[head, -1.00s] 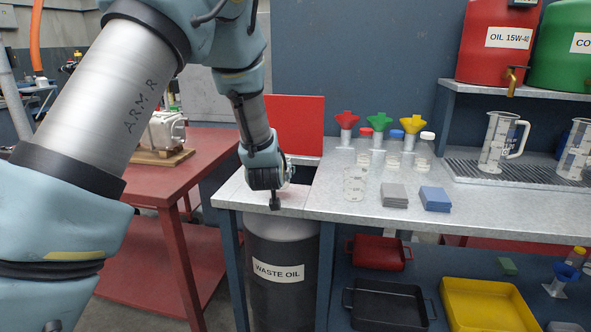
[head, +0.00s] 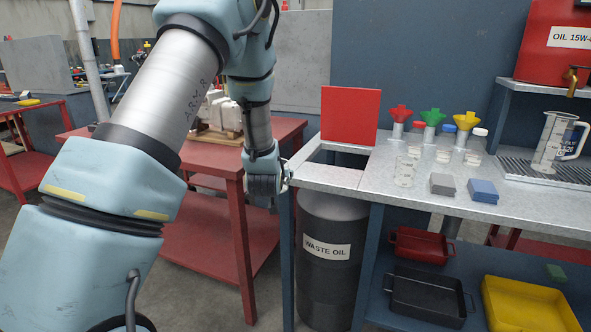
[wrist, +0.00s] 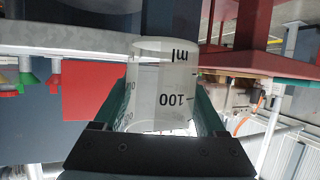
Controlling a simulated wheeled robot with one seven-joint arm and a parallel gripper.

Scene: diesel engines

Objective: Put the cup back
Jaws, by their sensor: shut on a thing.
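In the wrist view my gripper (wrist: 165,135) is shut on a clear cup (wrist: 162,85) with black "100" and "ml" marks, one green finger on each side of it. In the head view my gripper (head: 282,182) is at the left end of the grey bench, beside its edge. The held cup cannot be made out there.
The grey bench (head: 400,193) has an opening before a raised red panel (head: 350,116), above a waste oil drum (head: 327,270). Grey (head: 442,184) and blue (head: 483,190) blocks sit on the bench. A jug (head: 548,143) stands on the right rack. A red table (head: 215,150) is at left.

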